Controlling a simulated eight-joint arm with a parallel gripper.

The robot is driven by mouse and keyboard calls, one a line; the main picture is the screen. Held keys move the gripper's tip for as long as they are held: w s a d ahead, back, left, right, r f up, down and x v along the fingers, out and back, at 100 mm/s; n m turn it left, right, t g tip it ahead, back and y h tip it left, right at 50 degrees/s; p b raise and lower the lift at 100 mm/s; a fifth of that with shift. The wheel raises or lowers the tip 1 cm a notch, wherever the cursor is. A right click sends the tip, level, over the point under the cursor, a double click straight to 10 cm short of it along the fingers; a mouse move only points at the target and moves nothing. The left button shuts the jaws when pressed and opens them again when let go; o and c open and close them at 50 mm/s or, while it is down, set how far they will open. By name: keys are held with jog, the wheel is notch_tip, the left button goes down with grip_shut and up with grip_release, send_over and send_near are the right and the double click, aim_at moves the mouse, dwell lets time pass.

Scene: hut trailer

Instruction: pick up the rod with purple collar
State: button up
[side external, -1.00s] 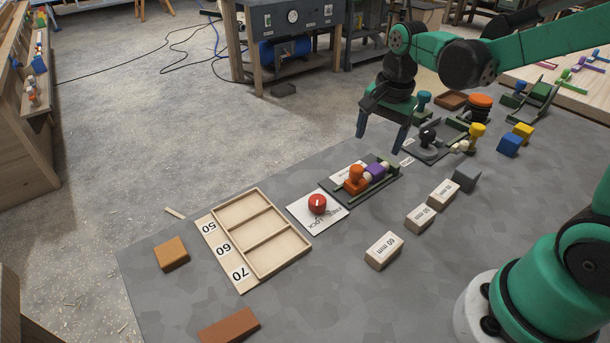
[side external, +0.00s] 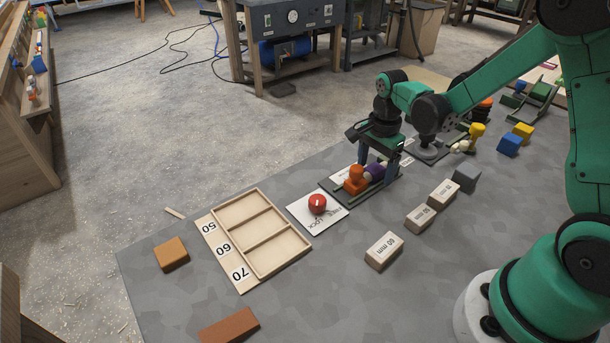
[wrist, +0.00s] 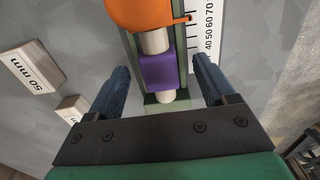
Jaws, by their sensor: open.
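The rod with purple collar lies in a green channel fixture (side external: 384,189). Its purple collar (side external: 374,171) shows in the side external view, partly behind my gripper. In the wrist view the purple collar (wrist: 159,72) sits between pale rod ends, with an orange part (wrist: 143,14) beyond it. My gripper (side external: 377,167) is over the fixture. In the wrist view my gripper (wrist: 158,84) is open, with one blue finger on each side of the collar and a gap on both sides. The orange knob-like part (side external: 355,178) stands at the near end of the fixture.
A red knob (side external: 317,204) sits on a white lock card left of the fixture. A wooden tray (side external: 281,264) with three compartments lies further left. Labelled blocks, one reading 60 mm (side external: 383,250), stand in front. A number scale (wrist: 209,30) runs beside the channel.

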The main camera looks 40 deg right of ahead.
grip_shut()
